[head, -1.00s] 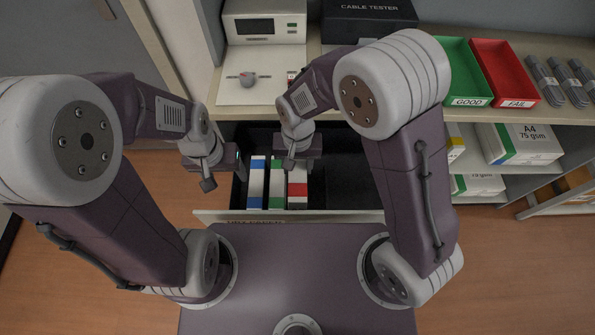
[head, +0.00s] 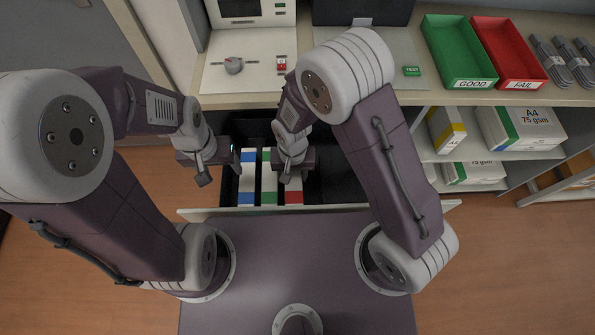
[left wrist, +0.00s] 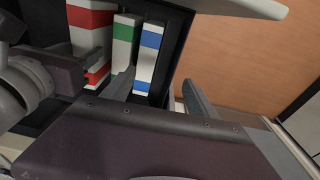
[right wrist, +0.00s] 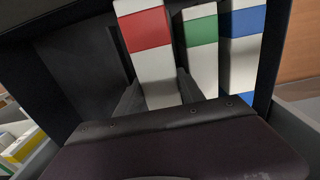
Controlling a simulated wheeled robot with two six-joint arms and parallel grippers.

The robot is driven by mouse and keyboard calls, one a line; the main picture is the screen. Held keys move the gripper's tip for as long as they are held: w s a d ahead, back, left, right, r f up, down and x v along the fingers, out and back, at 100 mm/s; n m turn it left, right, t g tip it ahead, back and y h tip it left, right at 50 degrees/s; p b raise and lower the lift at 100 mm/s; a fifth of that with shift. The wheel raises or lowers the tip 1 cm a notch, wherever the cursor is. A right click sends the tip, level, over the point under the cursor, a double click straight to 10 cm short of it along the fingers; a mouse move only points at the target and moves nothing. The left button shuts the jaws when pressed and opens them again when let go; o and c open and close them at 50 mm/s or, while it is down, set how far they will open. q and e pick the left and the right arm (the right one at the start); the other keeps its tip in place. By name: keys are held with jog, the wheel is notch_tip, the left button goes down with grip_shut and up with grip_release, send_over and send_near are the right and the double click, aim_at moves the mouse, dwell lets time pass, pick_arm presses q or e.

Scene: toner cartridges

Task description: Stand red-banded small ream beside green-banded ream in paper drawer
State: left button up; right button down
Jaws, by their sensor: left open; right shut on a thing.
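The red-banded small ream (head: 293,196) stands upright in the open paper drawer (head: 340,209). My right gripper (right wrist: 160,90) is shut on it, with a finger on each side in the right wrist view. The green-banded ream (head: 269,182) stands upright just left of it in the head view, with a narrow gap. A blue-banded ream (head: 247,170) stands left of the green one. My left gripper (left wrist: 158,80) is open. In the left wrist view the blue-banded ream shows between its fingers; I cannot tell whether they touch it. The ream bottoms are hidden.
The drawer's right part is empty and dark. Above are a bench with a green GOOD tray (head: 458,50), a red FAIL tray (head: 508,50) and a white instrument. A4 paper packs (head: 520,130) lie on shelves at the right.

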jog(key=shift+w+f, duration=0.2)
jog(key=shift+f, duration=0.35)
jog(key=shift+s+f, duration=0.15)
jog(key=shift+f, duration=0.25)
notch_tip(320, 180, down, 3)
jog(key=shift+r+b, duration=0.15)
jog(key=shift+b, duration=0.35)
jog(key=shift+f, duration=0.25)
jog(key=c, duration=1)
grip_release()
